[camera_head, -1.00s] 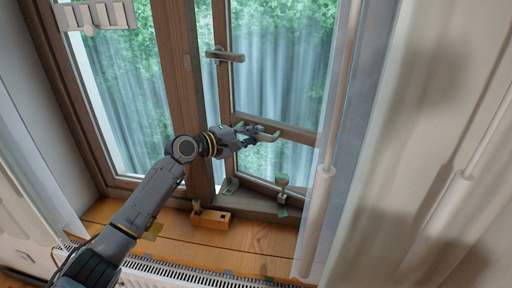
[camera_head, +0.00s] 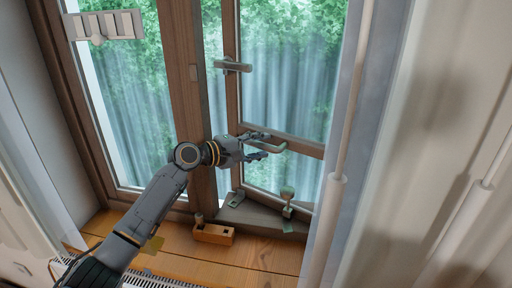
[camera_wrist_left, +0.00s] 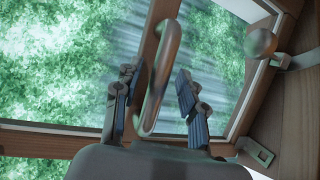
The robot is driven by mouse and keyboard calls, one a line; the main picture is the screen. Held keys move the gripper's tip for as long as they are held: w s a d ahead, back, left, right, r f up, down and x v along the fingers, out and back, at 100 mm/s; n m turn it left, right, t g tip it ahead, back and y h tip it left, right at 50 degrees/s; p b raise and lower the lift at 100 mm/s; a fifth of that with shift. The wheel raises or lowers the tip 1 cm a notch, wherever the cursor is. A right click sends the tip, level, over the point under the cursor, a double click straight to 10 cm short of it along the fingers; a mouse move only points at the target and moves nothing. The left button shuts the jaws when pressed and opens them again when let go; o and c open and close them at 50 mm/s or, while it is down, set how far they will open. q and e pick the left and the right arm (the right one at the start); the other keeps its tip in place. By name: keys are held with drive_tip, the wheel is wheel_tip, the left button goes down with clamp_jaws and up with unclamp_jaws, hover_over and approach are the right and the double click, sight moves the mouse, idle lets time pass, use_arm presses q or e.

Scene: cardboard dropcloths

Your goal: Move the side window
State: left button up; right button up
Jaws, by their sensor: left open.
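The side window (camera_head: 282,134) is a brown wooden-framed pane at the right of the window in the head view, standing slightly ajar. My left gripper (camera_head: 262,147) is open in front of its lower crossbar. In the left wrist view my left gripper (camera_wrist_left: 157,105) has its two blue-padded fingers spread on either side of a curved, loop-like metal handle (camera_wrist_left: 170,48). The fingers look apart from the handle, though contact is hard to tell. My right gripper is not in view.
A lever handle (camera_head: 232,66) sits higher on the frame. A pale pole (camera_head: 335,185) and a light curtain stand at the right.

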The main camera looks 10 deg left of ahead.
use_arm(q)
drive_tip(key=v, duration=1.2)
